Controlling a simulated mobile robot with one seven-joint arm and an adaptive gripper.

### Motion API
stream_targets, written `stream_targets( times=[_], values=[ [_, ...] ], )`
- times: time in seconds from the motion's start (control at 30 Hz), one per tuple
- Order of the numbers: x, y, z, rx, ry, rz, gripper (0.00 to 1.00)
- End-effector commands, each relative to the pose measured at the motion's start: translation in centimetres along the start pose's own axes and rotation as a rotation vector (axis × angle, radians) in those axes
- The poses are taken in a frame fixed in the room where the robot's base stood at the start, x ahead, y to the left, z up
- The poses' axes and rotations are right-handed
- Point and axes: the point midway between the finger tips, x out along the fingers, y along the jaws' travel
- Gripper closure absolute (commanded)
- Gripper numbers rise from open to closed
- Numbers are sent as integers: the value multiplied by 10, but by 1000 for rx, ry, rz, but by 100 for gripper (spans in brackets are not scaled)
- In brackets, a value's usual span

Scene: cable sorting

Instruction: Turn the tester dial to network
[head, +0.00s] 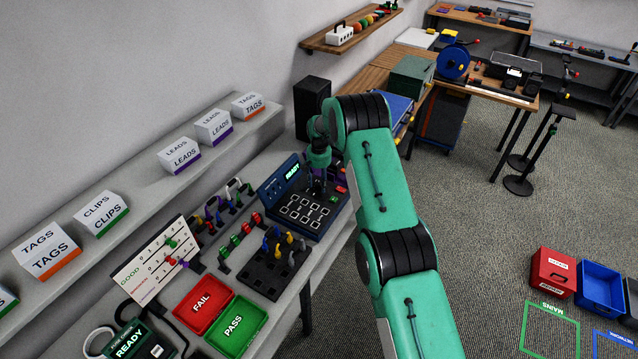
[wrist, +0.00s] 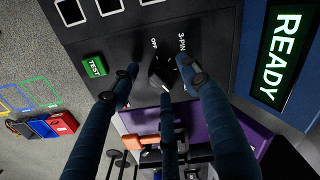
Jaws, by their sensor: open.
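The tester (head: 303,212) is a dark box with a blue display panel at its back, on the bench in the head view. In the wrist view its black dial (wrist: 162,72) sits between the labels OFF and 3-PIN, and no network label can be read. The screen (wrist: 284,52) reads READY, and a green TEST button (wrist: 94,66) lies to the left. My gripper (wrist: 160,82) is open, its three dark blue fingers spread around the dial; I cannot tell whether they touch it. In the head view my gripper (head: 319,182) is over the tester's back right part, and the dial is hidden.
Coloured cable racks (head: 270,268), a red FAIL tray (head: 203,304) and a green PASS tray (head: 236,326) stand on the bench to the left. A black box (head: 311,100) stands behind the tester. Label boxes line the ledge. Red and blue bins (head: 553,272) are on the floor at right.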

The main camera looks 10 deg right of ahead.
Motion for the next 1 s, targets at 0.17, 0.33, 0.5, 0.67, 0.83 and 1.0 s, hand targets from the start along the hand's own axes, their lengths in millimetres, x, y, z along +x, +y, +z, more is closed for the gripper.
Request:
stream_targets(
  times=[0.17, 0.33, 0.5, 0.67, 0.83, 1.0],
  values=[
    [4, 0, 0, 0, 1, 0, 54],
    [4, 0, 0, 0, 1, 0, 54],
    [4, 0, 0, 0, 1, 0, 72],
    [4, 0, 0, 0, 1, 0, 99],
    [4, 0, 0, -10, 1, 0, 99],
    [5, 0, -1, -70, 2, 0, 99]
  ],
)
